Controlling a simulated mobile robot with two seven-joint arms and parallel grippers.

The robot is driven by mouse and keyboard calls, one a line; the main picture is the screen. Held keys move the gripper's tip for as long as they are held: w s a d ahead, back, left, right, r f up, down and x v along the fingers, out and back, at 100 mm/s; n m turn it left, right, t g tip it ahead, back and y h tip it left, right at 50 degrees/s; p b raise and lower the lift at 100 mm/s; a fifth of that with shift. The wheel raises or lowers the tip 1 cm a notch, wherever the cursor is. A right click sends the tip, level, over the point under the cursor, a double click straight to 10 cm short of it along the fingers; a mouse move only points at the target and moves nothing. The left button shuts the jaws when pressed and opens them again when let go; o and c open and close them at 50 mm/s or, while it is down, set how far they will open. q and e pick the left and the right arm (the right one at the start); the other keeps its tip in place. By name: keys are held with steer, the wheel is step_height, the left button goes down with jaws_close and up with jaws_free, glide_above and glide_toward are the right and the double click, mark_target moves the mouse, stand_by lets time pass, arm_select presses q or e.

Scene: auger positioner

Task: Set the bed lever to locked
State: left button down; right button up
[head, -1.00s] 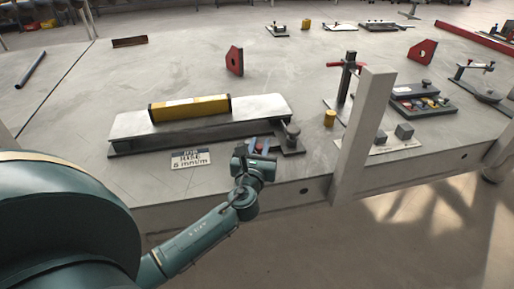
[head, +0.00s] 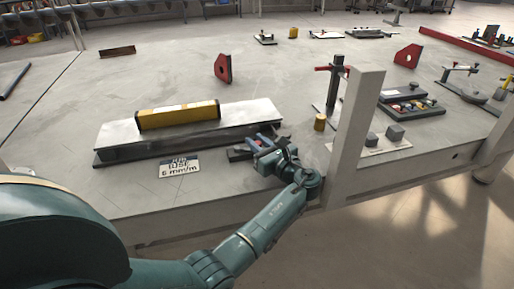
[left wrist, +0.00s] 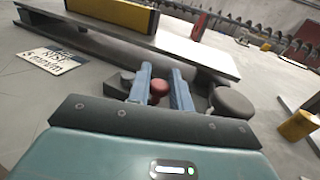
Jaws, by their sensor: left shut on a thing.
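The bed lever's red knob (left wrist: 158,90) sits between the two blue fingers of my left gripper (left wrist: 160,84) in the left wrist view. The gripper is shut on this knob. In the head view the left gripper (head: 264,145) is at the front right end of the long bed, and it mostly hides the lever. A dark round knob (left wrist: 232,103) stands just right of the fingers in the left wrist view. I cannot read the lever's setting. My right gripper is not in view.
A yellow level (head: 178,115) lies on the bed's pale plate (head: 118,134). A printed card (head: 179,166) lies in front. A yellow cylinder (head: 320,122) and a post with a red handle (head: 335,85) stand to the right, near a tall grey upright (head: 352,140).

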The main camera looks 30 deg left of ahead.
arm_select(q)
steer(key=shift+w+n+g, duration=0.15)
steer(key=shift+n+g, duration=0.15)
steer(key=shift+g, duration=0.2)
steer(key=c, duration=1.3)
jaws_free()
steer(key=shift+a, duration=0.1)
steer(key=v, duration=1.3)
steer(key=shift+f, duration=0.2)
